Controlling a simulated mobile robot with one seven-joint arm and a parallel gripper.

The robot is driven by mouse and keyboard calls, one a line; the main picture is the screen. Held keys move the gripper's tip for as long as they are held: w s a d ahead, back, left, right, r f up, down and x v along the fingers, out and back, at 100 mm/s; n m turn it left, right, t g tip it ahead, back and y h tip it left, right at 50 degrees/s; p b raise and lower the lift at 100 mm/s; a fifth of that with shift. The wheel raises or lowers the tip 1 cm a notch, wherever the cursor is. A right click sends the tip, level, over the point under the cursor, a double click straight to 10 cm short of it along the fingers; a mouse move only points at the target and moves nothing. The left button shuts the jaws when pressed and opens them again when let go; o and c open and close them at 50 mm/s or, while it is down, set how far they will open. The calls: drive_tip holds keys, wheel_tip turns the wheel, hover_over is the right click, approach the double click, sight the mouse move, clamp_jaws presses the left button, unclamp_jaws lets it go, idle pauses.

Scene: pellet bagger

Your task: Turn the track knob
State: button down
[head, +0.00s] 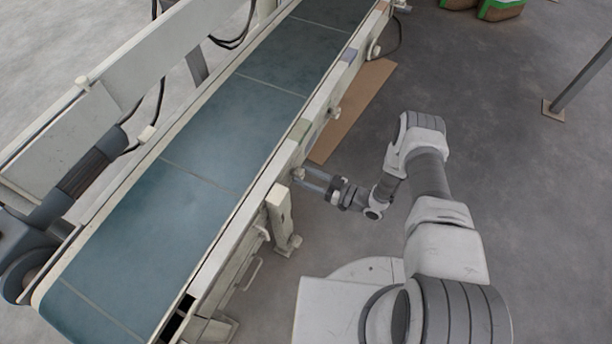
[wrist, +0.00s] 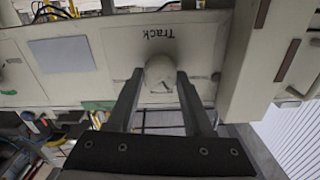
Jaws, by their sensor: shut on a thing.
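The track knob (wrist: 160,73) is a pale rounded knob on the side of the conveyor frame, under the label "Track", which appears upside down in the wrist view. My gripper (wrist: 161,80) has one finger on each side of the knob and is shut on it. In the head view my gripper (head: 303,180) reaches the conveyor's right side rail from the right. The knob is small there and partly hidden by the fingers.
The conveyor (head: 200,150) with its blue-green belt runs diagonally across the head view. A support leg (head: 281,220) stands close below my gripper. A brown board (head: 352,110) lies on the floor beside the conveyor.

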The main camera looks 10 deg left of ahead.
drive_tip(key=shift+n, duration=1.3)
drive_tip(key=shift+c, duration=1.5)
unclamp_jaws()
drive_tip(key=p+v, duration=0.3)
drive_tip(key=v, duration=1.4)
drive_tip(key=shift+s+d, duration=0.15)
drive_tip(key=shift+d, duration=0.05)
drive_tip(key=shift+f, duration=0.1)
